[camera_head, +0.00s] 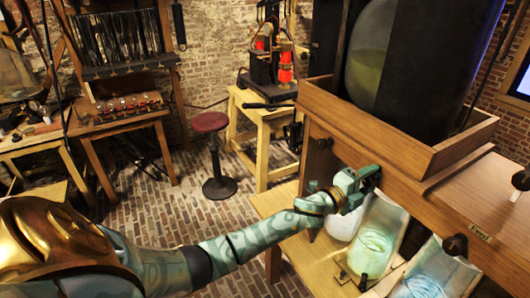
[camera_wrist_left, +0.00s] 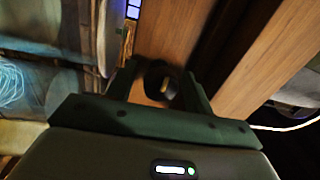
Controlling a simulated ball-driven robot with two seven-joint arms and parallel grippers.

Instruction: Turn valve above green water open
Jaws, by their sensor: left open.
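A glass jar of green water (camera_head: 376,240) stands on the light wooden shelf under the wooden beam. My left gripper (camera_head: 362,179) is at the beam front just above this jar. In the left wrist view its open fingers (camera_wrist_left: 162,84) stand on either side of a dark round valve knob (camera_wrist_left: 157,72). I cannot tell whether they touch it. In the head view the gripper mostly hides this knob. My right gripper is out of view.
Another valve knob (camera_head: 455,244) sits to the right, near a small label (camera_head: 480,232), above a jar of pale blue water (camera_head: 436,276). A further knob (camera_head: 324,143) is to the left. A whitish jar (camera_head: 343,224) stands behind my wrist. A red stool (camera_head: 211,123) stands clear on the brick floor.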

